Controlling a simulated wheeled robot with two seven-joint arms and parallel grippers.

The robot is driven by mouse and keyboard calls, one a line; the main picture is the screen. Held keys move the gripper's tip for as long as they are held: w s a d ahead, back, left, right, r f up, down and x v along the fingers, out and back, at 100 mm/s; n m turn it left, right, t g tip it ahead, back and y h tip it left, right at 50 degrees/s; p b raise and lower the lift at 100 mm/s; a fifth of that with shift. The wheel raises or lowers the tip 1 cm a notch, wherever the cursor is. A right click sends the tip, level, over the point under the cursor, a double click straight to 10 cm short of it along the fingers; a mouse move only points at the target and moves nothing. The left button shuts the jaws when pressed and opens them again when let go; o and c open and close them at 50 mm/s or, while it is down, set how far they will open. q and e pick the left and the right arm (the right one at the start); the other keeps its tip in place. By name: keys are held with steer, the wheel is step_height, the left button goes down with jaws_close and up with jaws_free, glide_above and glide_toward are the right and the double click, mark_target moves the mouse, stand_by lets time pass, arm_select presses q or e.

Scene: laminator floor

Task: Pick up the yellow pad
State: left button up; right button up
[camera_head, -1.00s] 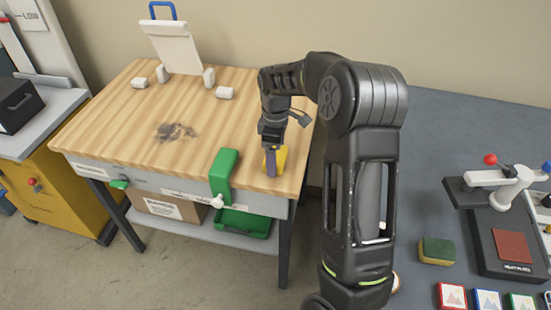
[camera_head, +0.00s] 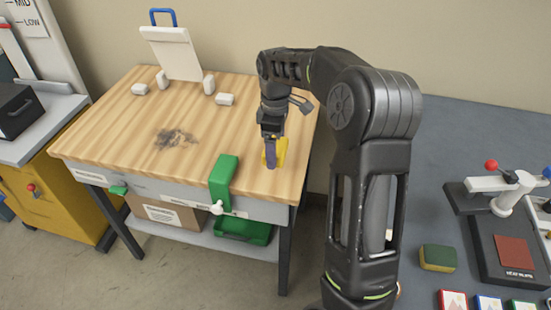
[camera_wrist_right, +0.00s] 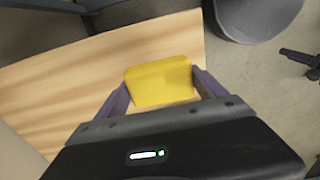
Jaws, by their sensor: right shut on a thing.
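The yellow pad (camera_head: 281,150) is at the right end of the wooden workbench, between the fingers of my right gripper (camera_head: 270,155). In the right wrist view the pad (camera_wrist_right: 160,82) shows as a yellow block with a purple finger on each side, and the gripper (camera_wrist_right: 160,90) is shut on it. In the head view the gripper points down and partly hides the pad. The pad is above the bench top or close to it; I cannot tell whether it touches the wood. My left gripper is not in view.
The wooden workbench (camera_head: 120,135) has a dark smudge (camera_head: 175,138), a white board (camera_head: 172,53), small white blocks and a green clamp (camera_head: 223,182) at its front edge. On the grey table at right are a green-and-yellow sponge (camera_head: 437,258) and a heat plate press (camera_head: 515,252).

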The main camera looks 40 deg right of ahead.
step_height(320, 180, up, 5)
steer(key=shift+f, duration=0.2)
stand_by(0.4)
steer(key=o, duration=0.8)
steer(key=c, duration=0.6)
